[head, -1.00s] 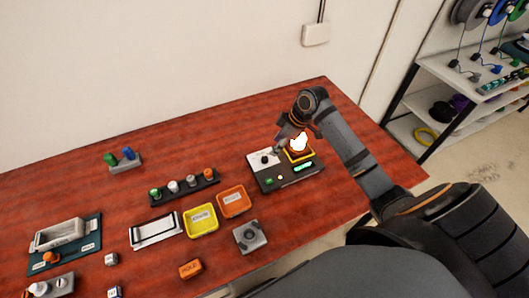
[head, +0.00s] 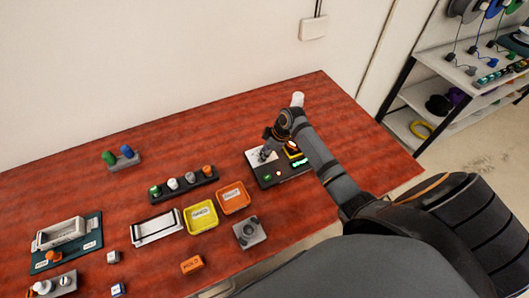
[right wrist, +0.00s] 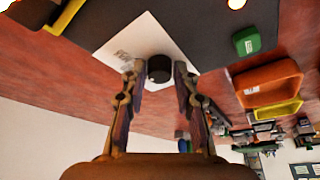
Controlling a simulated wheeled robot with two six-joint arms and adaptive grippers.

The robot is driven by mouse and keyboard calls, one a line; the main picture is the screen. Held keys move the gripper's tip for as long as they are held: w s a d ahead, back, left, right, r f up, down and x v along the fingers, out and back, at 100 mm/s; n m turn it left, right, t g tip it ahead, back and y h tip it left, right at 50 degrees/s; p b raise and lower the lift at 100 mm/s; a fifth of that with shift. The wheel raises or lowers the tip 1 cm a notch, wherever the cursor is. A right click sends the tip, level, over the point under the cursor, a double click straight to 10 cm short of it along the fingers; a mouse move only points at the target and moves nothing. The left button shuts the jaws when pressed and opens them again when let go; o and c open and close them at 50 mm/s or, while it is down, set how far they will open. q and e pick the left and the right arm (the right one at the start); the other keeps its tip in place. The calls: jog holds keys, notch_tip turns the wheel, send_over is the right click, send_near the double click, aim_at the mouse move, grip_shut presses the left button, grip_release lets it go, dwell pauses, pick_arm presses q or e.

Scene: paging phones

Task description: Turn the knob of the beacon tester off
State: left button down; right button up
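The beacon tester (head: 273,180) is a dark box with a white knob plate (right wrist: 118,50), near the right end of the table. Its black knob (right wrist: 158,68) stands on that plate. My right gripper (right wrist: 160,72) is open, with one finger on each side of the knob; I cannot tell whether they touch it. A lit orange lamp (head: 292,145) in a yellow frame and a green display (head: 299,163) show partly behind my arm. My left gripper is not in view.
A white cylinder (head: 297,99) stands behind the tester. An orange tray (head: 233,197), a yellow tray (head: 201,217) and a grey block (head: 250,232) are left of and in front of it. A rack of coloured pegs (head: 184,184) is farther left. The back of the table is mostly clear.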

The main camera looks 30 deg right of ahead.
jog(key=c, duration=0.5)
grip_shut()
jog(key=shift+n, duration=0.4)
jog(key=n+g+b, duration=0.1)
jog(key=n, duration=0.1)
jog(key=n+y+b, duration=0.1)
jog(key=n, duration=0.1)
jog(key=shift+w+n+g, duration=0.2)
jog(key=shift+n+g, duration=0.1)
jog(key=shift+g, duration=0.1)
jog(key=n+g+b, duration=0.1)
jog(key=n+b, duration=0.1)
jog(key=n, duration=0.2)
jog(key=shift+w+g, duration=0.1)
jog(key=shift+g, duration=0.3)
jog(key=shift+n+g+b, duration=0.4)
jog(key=shift+n+b, duration=0.4)
jog(key=shift+n, duration=0.4)
